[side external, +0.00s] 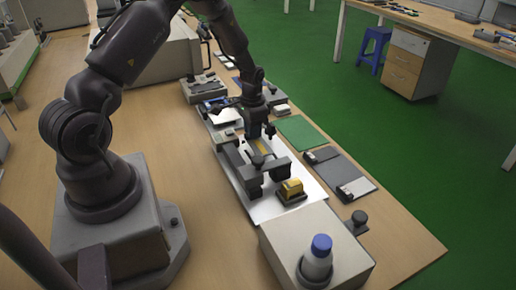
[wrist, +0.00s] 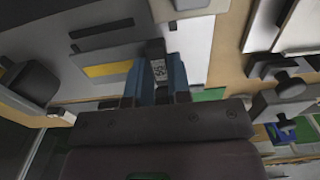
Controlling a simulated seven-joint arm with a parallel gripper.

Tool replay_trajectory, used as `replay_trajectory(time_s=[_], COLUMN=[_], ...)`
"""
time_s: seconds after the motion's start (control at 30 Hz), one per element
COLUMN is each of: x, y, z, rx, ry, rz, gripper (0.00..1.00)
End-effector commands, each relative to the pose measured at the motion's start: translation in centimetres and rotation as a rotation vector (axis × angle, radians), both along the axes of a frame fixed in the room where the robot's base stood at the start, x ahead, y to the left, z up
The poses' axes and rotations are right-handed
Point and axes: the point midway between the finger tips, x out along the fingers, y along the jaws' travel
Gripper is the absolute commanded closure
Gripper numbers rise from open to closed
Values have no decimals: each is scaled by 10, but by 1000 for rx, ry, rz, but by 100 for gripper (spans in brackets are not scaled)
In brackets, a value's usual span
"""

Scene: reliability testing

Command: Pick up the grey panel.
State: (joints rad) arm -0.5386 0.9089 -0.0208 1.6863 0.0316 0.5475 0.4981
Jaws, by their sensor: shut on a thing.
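My gripper (side external: 261,135) points down over the white sheet (side external: 274,208) on the bench. In the wrist view its two blue fingers (wrist: 158,84) are shut on a narrow dark grey piece (wrist: 157,52) with a small printed label. Most of that piece is hidden between the fingers, so I cannot tell whether it is the panel itself or part of it. A flat grey panel with a yellow stripe (wrist: 107,54) lies left of the fingers. Whether the held piece touches the surface below is unclear.
A dark grey fixture (side external: 250,175) and a yellow block (side external: 291,187) stand on the sheet. A beige box with a blue-capped bottle (side external: 318,255) is at the front. A green mat (side external: 300,132) and dark flat boards (side external: 342,174) lie to the right.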

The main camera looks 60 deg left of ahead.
Motion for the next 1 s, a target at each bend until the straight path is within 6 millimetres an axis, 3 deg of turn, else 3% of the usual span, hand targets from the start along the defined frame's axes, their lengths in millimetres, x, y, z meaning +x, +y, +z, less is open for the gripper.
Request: replay_trajectory(time_s=[0.43, 0.87, 1.0], x=[0, 0, 1], y=[0, 0, 1], z=[26, 30, 47], rx=[1, 1, 3], ry=[-2, -1, -5], rz=[0, 0, 0], gripper=[100, 100, 100])
